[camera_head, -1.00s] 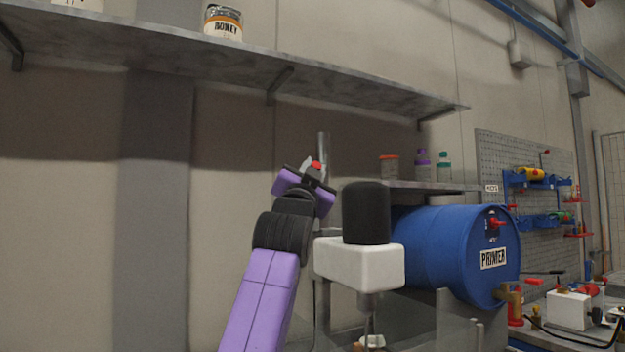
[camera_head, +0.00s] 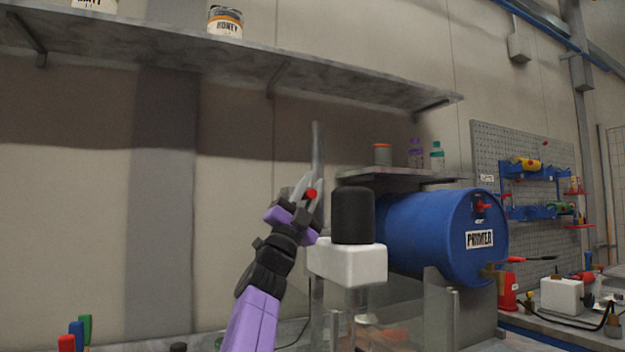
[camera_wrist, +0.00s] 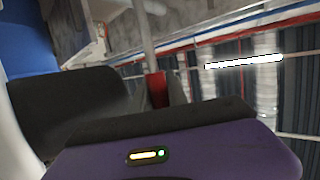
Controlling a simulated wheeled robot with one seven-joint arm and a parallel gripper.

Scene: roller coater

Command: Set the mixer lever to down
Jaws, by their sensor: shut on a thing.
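The lever's red end (camera_head: 311,194) is left of the black cap, near the post. My gripper (camera_head: 307,192) is shut on the lever there, its fingers pointing up. The black cap (camera_wrist: 65,112) fills the left of that view.
A blue drum (camera_head: 430,235) marked PRIMER lies right of the mixer, below a small shelf (camera_head: 400,177) with bottles. A long wall shelf (camera_head: 240,73) runs above my arm. Coloured handles (camera_head: 77,335) stand at lower left. The wall left of my arm is clear.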

